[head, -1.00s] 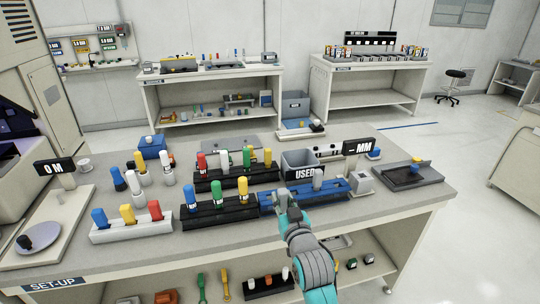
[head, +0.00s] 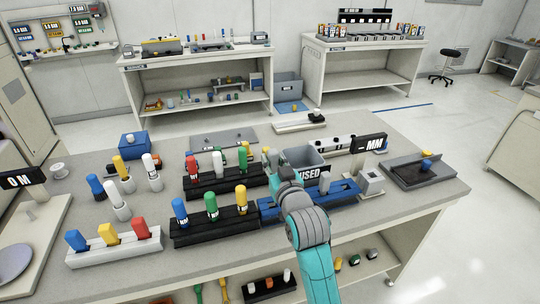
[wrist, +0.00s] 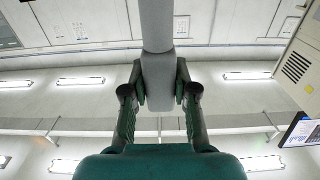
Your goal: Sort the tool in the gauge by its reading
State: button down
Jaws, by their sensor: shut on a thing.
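My gripper (wrist: 160,95) is shut on a grey tool (wrist: 157,28) in the wrist view; its shaft runs up out of the frame. In the head view my gripper (head: 273,165) is raised above the left part of the blue rack (head: 345,193), left of the USED bin (head: 308,174). The held tool is hard to make out there. Another grey tool (head: 325,182) stands upright in the blue rack. The gauge, a small pale block (head: 371,181), stands right of that rack and looks empty. Its black display (head: 370,144) reads a dash and MM.
Two black racks (head: 213,234) hold red, blue, green, white and yellow tools left of my arm. A white rack (head: 115,248) holds blue, yellow and red tools. Loose white tools (head: 117,201) stand behind it. A dark tray (head: 418,172) lies at right. The bench's right front is clear.

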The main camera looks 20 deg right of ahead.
dwell(0.3)
jog(key=shift+f, duration=3.2)
jog(key=shift+f, duration=0.9)
jog(key=shift+f, duration=0.4)
jog(key=shift+s+f, duration=0.1)
jog(key=shift+f, duration=1.2)
jog(key=c, duration=0.8)
grip_release()
jog(key=shift+f, duration=0.1)
jog(key=s, duration=1.2)
